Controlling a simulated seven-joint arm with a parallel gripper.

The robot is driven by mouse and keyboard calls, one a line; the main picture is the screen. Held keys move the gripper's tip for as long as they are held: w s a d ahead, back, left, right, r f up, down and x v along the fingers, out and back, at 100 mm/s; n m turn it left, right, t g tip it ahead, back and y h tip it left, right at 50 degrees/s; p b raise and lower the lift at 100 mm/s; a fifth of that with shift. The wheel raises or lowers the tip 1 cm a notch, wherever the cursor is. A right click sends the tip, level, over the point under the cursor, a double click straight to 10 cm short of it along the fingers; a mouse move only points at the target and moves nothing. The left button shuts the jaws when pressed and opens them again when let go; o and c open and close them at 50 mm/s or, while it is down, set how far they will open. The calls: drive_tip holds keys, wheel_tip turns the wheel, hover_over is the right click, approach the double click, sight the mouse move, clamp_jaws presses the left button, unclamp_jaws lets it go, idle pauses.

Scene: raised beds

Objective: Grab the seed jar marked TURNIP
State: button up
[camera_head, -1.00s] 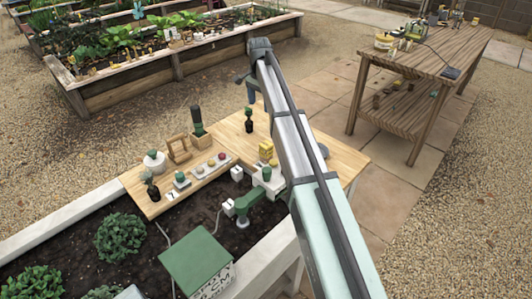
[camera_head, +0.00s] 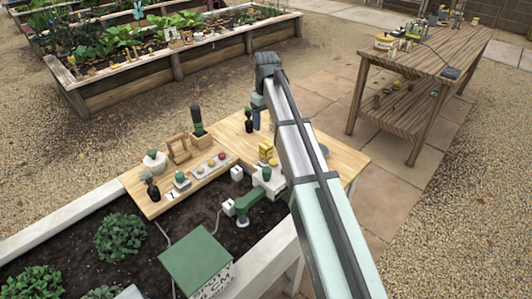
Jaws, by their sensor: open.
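No label reading TURNIP can be made out. A round white jar (camera_head: 154,163) with a dark green top stands at the left end of the wooden boards; I cannot tell whether it is a seed jar. A smaller pale item with a green top (camera_head: 181,181) stands in front of it. My arm also hides part of that board.
A yellow stack (camera_head: 265,150) and a white item with a green top (camera_head: 267,176) are close to my arm. Bare board lies behind the tray.

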sight(266, 144)
drive_tip(key=shift+n, duration=0.7)
wheel_tip(266, 144, down, 14)
drive_tip(key=shift+s+r, duration=0.1)
idle(0.3)
drive_tip(key=c, duration=1.1)
